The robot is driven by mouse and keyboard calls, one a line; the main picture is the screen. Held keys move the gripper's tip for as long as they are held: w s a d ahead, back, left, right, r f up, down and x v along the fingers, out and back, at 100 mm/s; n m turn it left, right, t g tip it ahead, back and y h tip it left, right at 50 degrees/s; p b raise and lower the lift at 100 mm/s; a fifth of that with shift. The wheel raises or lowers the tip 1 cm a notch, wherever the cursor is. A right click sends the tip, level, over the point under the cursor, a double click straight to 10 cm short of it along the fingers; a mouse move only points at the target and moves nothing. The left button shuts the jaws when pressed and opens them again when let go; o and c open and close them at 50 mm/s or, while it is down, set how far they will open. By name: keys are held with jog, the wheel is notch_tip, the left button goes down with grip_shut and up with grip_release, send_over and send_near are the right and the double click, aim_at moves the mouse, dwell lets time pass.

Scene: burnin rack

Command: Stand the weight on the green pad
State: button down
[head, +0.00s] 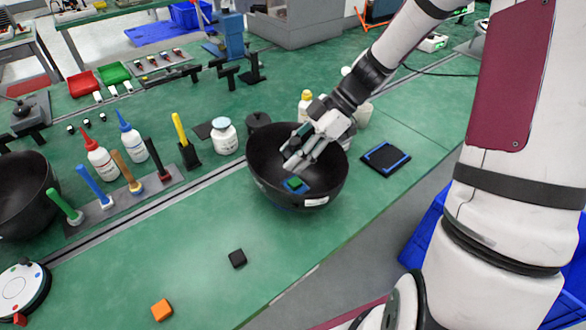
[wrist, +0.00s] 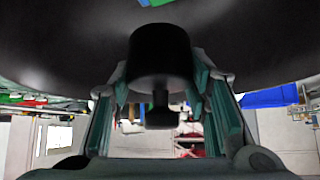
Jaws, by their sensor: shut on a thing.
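The black weight (wrist: 160,55), a cylinder with a narrower neck and knob, sits between my fingers in the wrist view. My gripper (head: 292,164) is shut on it and reaches down into a large black bowl (head: 262,178). In the head view the weight is hard to make out against the dark bowl. The green pad (head: 294,184), edged in blue, lies inside the bowl just below my fingertips. A bit of it shows at the top of the wrist view (wrist: 155,3), beyond the weight. I cannot tell whether the weight touches the pad.
A blue-edged black square (head: 386,157) lies right of the bowl. White bottles (head: 224,136) and a dark lidded pot (head: 258,121) stand behind it. A black cube (head: 237,258) and an orange cube (head: 161,310) lie in front. The front table between them is mostly clear.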

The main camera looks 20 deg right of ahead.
aim_at(294, 181)
jog(key=shift+f, duration=2.55)
jog(key=shift+f, duration=0.1)
jog(key=c, duration=0.9)
grip_release()
jog(key=v, duration=1.1)
jog(key=s+a+r+m+h, duration=0.3)
jog(key=s+r+m, duration=0.1)
jog(key=s+r, duration=0.15)
jog(key=s+a+r+m+h, duration=0.3)
jog(key=s+a+r+m, duration=0.15)
jog(key=s, duration=0.25)
jog(key=s+m+h, duration=0.1)
jog(key=s+m, duration=0.2)
jog(key=s, duration=0.1)
jog(key=s+r+m+t, duration=0.1)
jog(key=s+m, duration=0.1)
jog(key=s, duration=0.2)
jog(key=s+r+m+t+h, duration=0.1)
jog(key=s+m, duration=0.2)
jog(key=s, duration=0.1)
jog(key=shift+s+d+r+m+h, duration=0.2)
jog(key=shift+s+d+m+h, duration=0.05)
jog(key=shift+s+m+h, duration=0.1)
